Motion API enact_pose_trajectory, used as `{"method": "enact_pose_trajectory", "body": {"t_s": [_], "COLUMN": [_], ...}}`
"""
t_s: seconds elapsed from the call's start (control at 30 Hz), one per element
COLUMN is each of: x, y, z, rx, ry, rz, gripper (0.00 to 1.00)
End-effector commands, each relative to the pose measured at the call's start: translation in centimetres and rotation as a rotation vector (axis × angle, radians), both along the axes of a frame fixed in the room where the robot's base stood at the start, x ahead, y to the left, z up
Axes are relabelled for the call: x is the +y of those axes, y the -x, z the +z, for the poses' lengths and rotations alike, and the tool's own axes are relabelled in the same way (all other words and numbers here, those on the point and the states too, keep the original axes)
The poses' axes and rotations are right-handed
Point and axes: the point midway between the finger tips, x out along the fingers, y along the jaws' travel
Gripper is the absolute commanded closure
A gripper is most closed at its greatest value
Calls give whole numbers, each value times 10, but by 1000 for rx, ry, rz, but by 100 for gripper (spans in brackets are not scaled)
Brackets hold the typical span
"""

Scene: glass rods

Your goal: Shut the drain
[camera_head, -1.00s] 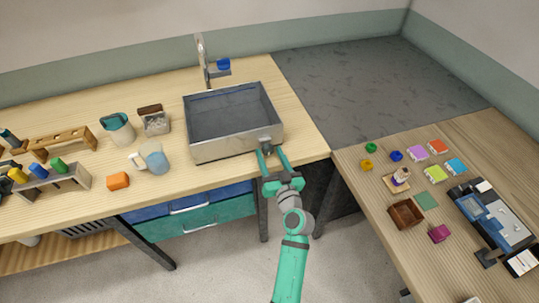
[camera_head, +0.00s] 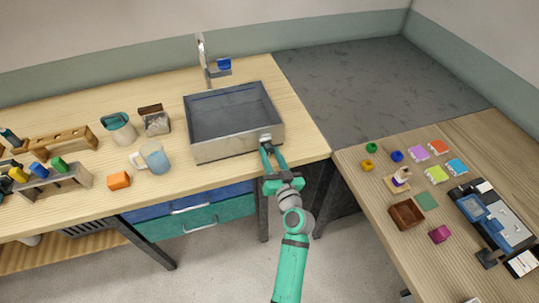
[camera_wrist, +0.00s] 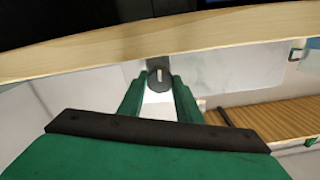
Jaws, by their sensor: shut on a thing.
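The metal sink basin (camera_head: 222,151) stands on the wooden counter in the head view. It looks empty. The small drain handle (camera_head: 265,139) is at the right end of its front wall. In the wrist view the drain handle (camera_wrist: 158,76) is a dark grey rounded piece with a pale upright mark. My gripper (camera_head: 265,148) reaches up to it from the front. In the wrist view the green fingers of my gripper (camera_wrist: 158,82) are on either side of the handle, shut on it. The fingers partly hide the handle, and its drain position is hard to tell.
A faucet (camera_head: 205,62) stands behind the basin. A pitcher (camera_head: 155,156) and an orange block (camera_head: 119,180) are left of it. Blue and teal drawers (camera_head: 205,217) are below the counter. The right table (camera_head: 372,190) carries several small items.

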Motion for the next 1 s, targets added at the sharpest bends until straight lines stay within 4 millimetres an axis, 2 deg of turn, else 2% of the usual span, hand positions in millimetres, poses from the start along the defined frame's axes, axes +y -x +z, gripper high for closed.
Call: {"method": "enact_pose_trajectory", "body": {"t_s": [1.0], "x": [2], "y": [2], "z": [-2], "rx": [289], "ry": [-884], "rz": [2], "gripper": [91]}}
